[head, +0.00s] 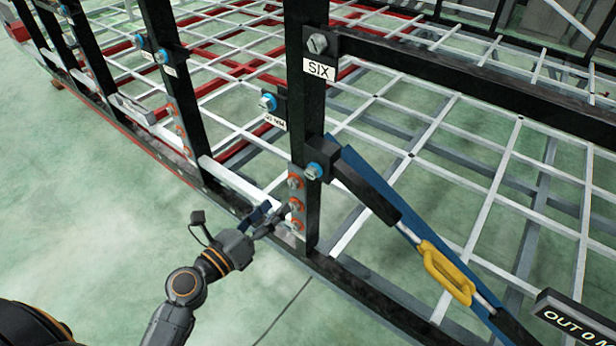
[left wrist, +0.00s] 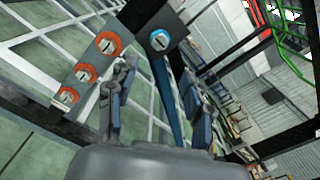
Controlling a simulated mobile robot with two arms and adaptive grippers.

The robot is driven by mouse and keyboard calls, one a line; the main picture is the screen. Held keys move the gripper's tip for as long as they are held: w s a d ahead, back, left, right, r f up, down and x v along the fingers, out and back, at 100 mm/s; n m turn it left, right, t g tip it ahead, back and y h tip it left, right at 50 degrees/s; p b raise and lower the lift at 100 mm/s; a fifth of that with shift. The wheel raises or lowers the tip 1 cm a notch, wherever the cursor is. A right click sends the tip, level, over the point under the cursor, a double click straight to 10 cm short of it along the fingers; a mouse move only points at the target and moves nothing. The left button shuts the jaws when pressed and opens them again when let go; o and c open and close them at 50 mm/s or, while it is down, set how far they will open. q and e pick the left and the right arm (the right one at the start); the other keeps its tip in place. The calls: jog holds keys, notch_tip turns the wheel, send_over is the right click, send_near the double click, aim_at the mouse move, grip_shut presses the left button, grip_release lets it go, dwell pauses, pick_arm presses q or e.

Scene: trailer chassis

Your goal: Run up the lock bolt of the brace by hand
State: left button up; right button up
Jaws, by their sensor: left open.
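The brace (head: 372,190) slopes down to the right from the post marked SIX, with a blue bar behind it and a yellow handle (head: 445,272) on its lower part. A bolt with a blue ring (head: 314,171) sits in the black block at the brace's upper end. It also shows in the left wrist view (left wrist: 160,40), beyond the fingers. My left gripper (head: 270,217) is open in front of the post, below and left of that bolt. Its two fingers (left wrist: 160,88) stand wide apart with nothing between them. My right gripper is not in view.
Several orange-ringed bolts (head: 296,205) sit on a plate on the post, close beside my left gripper. Another blue-ringed bolt (head: 267,102) is higher on the left. A sign reading OUT 0 M (head: 575,322) is at lower right. The green floor (head: 110,215) at left is clear.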

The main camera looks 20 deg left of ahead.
aim_at(310, 176)
pick_arm(q)
jog(key=p+x, duration=0.1)
jog(key=x, duration=1)
jog(key=shift+p, duration=0.35)
jog(key=shift+w+d, duration=0.15)
jog(key=shift+w, duration=0.3)
grip_shut()
